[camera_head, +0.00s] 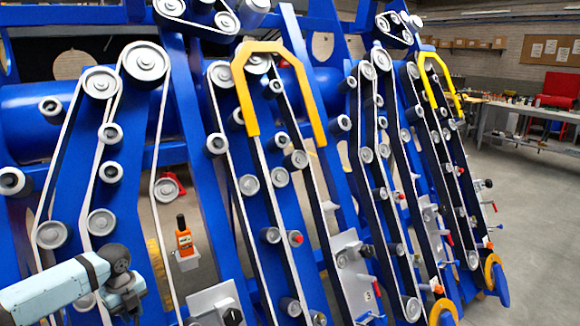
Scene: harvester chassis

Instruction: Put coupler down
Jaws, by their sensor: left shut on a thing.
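My left gripper (128,296) is at the lower left, at the end of a pale blue and grey arm, in front of the blue chassis (75,190). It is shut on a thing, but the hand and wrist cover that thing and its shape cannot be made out. I cannot clearly pick out the coupler anywhere in view. My right gripper does not show.
The chassis carries several rows of grey pulleys (145,62) with white belts. An orange item with a black top (184,241) stands upright on a pale bracket, right of my gripper. Yellow guards (243,95) stick out. Open floor (535,215) and a workbench (515,108) are at right.

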